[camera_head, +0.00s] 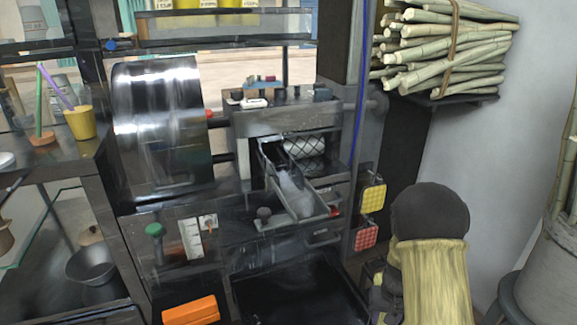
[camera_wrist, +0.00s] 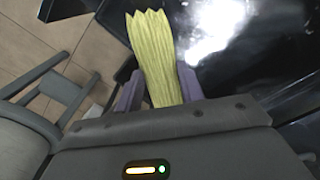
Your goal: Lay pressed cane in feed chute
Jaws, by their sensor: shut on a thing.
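The pressed cane is a flat, pale yellow, ribbed piece with a jagged end. The feed chute (camera_head: 297,200) is a sloping grey metal trough at the middle of the press, in front of a patterned roller (camera_head: 305,146). The cane is held to the right of the chute and nearer the camera, apart from it.
A large shiny drum (camera_head: 165,125) stands left of the chute. Yellow (camera_head: 373,197) and red (camera_head: 366,237) pads sit on the press's right side. A bundle of cane (camera_head: 450,50) lies on a wall shelf. A stool (camera_wrist: 60,100) stands on the tiled floor.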

